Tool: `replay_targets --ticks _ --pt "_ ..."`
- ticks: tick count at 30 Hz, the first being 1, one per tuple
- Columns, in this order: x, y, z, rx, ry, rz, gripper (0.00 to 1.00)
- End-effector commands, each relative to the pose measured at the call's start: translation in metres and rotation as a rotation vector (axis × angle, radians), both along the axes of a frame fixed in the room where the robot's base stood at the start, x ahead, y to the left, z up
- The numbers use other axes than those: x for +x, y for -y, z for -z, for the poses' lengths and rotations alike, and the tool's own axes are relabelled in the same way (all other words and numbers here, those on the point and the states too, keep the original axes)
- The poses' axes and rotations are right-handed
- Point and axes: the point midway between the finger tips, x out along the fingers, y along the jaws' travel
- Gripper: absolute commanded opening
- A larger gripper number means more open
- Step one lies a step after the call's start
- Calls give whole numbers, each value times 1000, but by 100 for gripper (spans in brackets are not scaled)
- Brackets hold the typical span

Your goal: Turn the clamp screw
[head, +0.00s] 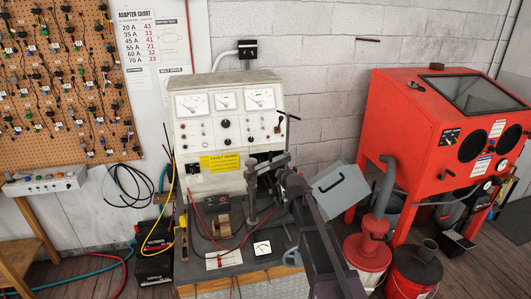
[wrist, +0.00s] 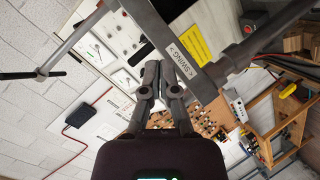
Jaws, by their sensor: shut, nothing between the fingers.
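The clamp screw (head: 286,130) stands upright beside the test bench, with a dark cross handle at its top. In the wrist view the screw (wrist: 78,38) is a long grey rod at upper left, its cross handle (wrist: 45,74) at the far left. A grey swing arm (wrist: 185,58) labelled "SWING" crosses above my gripper; it also shows on its post in the head view (head: 268,163). My gripper (wrist: 160,64) is shut and empty. Its tips appear close to the swing arm and apart from the screw; contact with the arm cannot be told.
The bench (head: 228,130) with meters and switches stands behind the clamp. Red and black leads (head: 207,228) lie on the bench top. A wooden shelf (wrist: 262,115) shows in the wrist view.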

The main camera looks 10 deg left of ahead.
Motion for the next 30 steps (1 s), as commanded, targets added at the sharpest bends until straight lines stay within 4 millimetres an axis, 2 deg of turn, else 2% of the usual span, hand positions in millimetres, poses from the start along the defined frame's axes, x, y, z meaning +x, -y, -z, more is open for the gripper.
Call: replay_targets --ticks 1,6,11,15,21,24,27,30 --pt "-21 18 19 36 -78 34 0" --pt "-77 67 67 155 -349 183 0" --pt "-139 110 107 258 -590 367 0" --pt "-199 145 136 338 -784 562 0" --pt "-284 185 164 421 -1011 862 0" --pt "-316 198 171 444 -1086 989 0" --pt "-339 206 174 457 -1135 1082 0" --pt "-351 210 176 464 -1163 1138 0"
